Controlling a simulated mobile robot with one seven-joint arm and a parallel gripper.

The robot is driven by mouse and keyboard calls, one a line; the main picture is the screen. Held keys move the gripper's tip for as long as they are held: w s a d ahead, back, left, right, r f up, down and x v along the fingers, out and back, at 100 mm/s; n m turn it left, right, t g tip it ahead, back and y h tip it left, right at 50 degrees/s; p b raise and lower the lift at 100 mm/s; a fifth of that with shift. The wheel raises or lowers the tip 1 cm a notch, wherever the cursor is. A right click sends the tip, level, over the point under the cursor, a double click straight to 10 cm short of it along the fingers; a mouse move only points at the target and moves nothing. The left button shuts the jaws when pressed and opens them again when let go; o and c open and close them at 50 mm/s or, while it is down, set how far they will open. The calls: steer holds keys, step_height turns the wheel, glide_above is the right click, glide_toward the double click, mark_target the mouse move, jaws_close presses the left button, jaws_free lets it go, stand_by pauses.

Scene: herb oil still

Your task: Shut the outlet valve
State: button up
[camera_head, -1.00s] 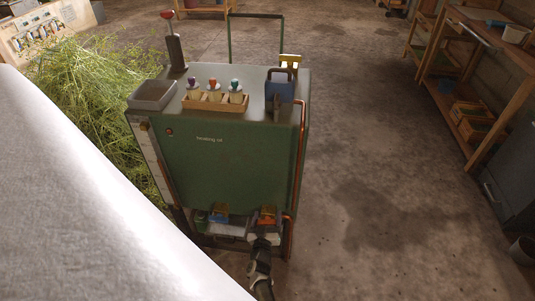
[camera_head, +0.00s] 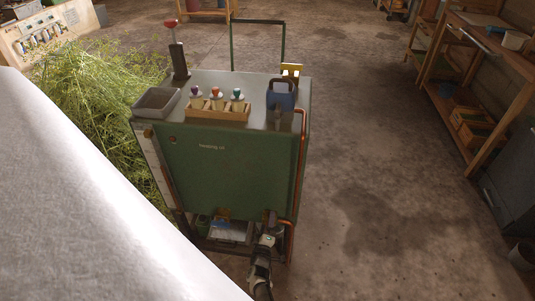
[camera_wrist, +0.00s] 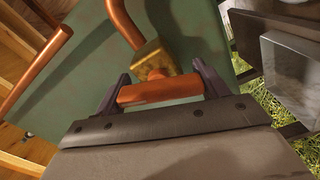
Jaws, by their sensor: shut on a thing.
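The green oil cabinet (camera_head: 235,180) has valves low on its front. My gripper (camera_wrist: 160,85) is shut on an orange bar handle (camera_wrist: 160,91), one dark finger at each end. The handle joins a brass valve body (camera_wrist: 153,58) on a copper pipe, close to the green panel. In the head view my gripper (camera_head: 268,224) is at the right-hand valve and hides its handle. I cannot read any label on the valves.
On the cabinet top are a grey tray (camera_head: 156,103), a wooden rack (camera_head: 217,113) with several coloured stoppers and a blue can (camera_head: 281,95). A copper pipe runs down the right edge. Cut herbs (camera_head: 85,90) lie left. The floor (camera_head: 375,180) to the right is clear.

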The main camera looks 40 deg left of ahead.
steer(key=shift+w+a+n+p, duration=0.1)
steer(key=shift+n+p, duration=0.2)
steer(key=shift+n, duration=1.8)
steer(key=o, duration=1)
steer(key=shift+f, duration=0.1)
